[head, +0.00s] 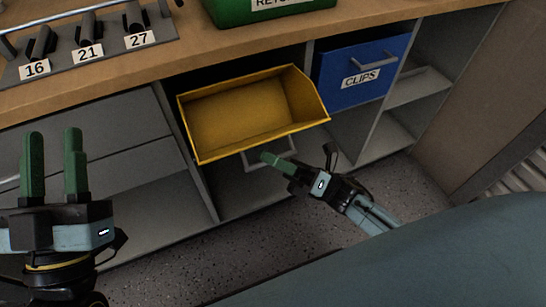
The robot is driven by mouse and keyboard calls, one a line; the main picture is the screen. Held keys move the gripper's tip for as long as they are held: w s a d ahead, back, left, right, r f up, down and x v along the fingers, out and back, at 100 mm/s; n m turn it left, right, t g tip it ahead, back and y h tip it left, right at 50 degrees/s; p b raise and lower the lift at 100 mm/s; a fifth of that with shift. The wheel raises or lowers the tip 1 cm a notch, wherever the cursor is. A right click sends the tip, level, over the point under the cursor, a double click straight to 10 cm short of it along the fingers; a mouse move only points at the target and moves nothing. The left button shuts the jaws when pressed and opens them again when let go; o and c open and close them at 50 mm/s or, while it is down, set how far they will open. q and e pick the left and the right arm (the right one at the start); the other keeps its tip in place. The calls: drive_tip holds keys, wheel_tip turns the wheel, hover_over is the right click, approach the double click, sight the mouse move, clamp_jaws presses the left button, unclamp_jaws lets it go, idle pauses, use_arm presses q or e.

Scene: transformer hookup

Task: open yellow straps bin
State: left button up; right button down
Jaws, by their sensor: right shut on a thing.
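The yellow bin (240,112) is pulled out from its compartment under the counter, and its empty inside shows from above. No label is visible on it from here. Its grey handle (250,164) is at the lower front. My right gripper (268,158) is shut on this handle, with its green fingertips at the handle's bar. My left gripper (52,165) is open and empty at the left, its two green fingers pointing up, apart from the bin.
A blue bin labelled CLIPS (358,75) sits in the compartment to the right. A green bin (262,10) and a rack (85,45) marked 16, 21 and 27 stand on the wooden counter (185,48). Open shelves and the speckled floor (185,262) lie below.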

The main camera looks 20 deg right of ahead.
drive_tip(key=c, duration=1.5)
unclamp_jaws()
drive_tip(key=shift+f, duration=0.1)
drive_tip(key=v, duration=1.3)
drive_tip(key=shift+s, duration=0.15)
drive_tip(key=shift+d, duration=0.15)
drive_tip(key=shift+s, duration=0.1)
